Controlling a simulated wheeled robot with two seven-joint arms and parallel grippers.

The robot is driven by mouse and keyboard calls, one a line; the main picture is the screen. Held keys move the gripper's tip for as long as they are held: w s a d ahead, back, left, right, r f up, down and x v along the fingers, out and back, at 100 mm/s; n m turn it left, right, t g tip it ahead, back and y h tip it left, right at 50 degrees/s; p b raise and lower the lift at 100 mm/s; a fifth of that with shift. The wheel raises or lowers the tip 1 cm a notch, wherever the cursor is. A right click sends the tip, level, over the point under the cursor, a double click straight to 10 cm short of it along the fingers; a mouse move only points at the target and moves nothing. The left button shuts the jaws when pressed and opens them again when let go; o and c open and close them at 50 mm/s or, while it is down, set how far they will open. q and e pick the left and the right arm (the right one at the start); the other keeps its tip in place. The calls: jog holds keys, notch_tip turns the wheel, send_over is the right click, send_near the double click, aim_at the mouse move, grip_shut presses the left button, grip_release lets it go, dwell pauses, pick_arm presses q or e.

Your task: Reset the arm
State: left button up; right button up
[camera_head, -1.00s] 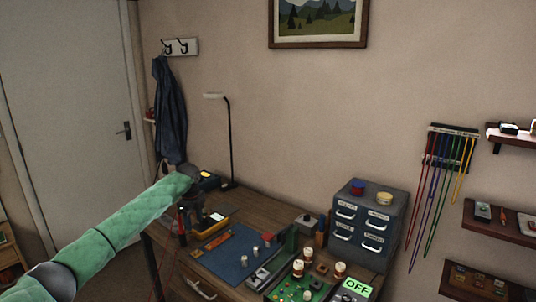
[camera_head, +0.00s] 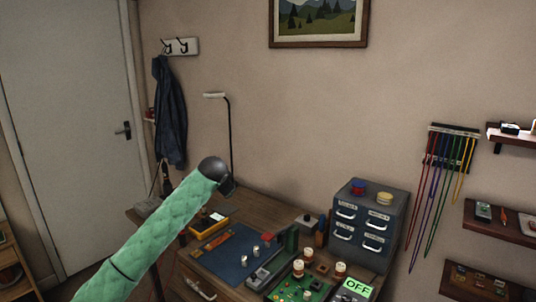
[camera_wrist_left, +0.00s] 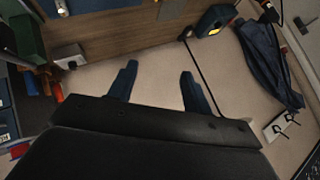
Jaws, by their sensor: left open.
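My left arm, in a green quilted sleeve, comes in from the lower left in the head view and ends in a dark wrist (camera_head: 215,169) above the desk's left part. Its fingers are hardly visible there. In the left wrist view the left gripper (camera_wrist_left: 158,90) is open, with two dark fingers apart and nothing between them. My right gripper is not in view. Several white-and-brown knobs (camera_head: 298,267) stand on or around a green board (camera_head: 292,291), well to the right of my left gripper. A green sign (camera_head: 357,288) reads OFF.
The wooden desk (camera_head: 265,206) holds a blue mat (camera_head: 232,261) with small pegs, a yellow-edged tray (camera_head: 207,228) and a grey drawer cabinet (camera_head: 362,225). A black lamp (camera_head: 230,135) rises behind my wrist. The wall above the desk is free below the picture (camera_head: 318,23).

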pick_arm(q)
jog(key=s+f+n+g, duration=0.3)
jog(key=s+f+n, duration=0.3)
jog(key=s+f, duration=2.95)
jog(key=s+f+g, duration=0.1)
jog(key=s+f, duration=0.6)
jog(key=s, duration=0.3)
jog(key=s+f+g, duration=0.2)
jog(key=s+f, duration=0.4)
jog(key=s, duration=0.4)
jog(key=s+f+n+g+h, duration=0.1)
jog(key=s+f+g, duration=0.1)
jog(key=s+f, duration=0.5)
jog(key=s, duration=0.3)
jog(key=shift+f, duration=0.3)
jog(key=shift+w+a, duration=0.1)
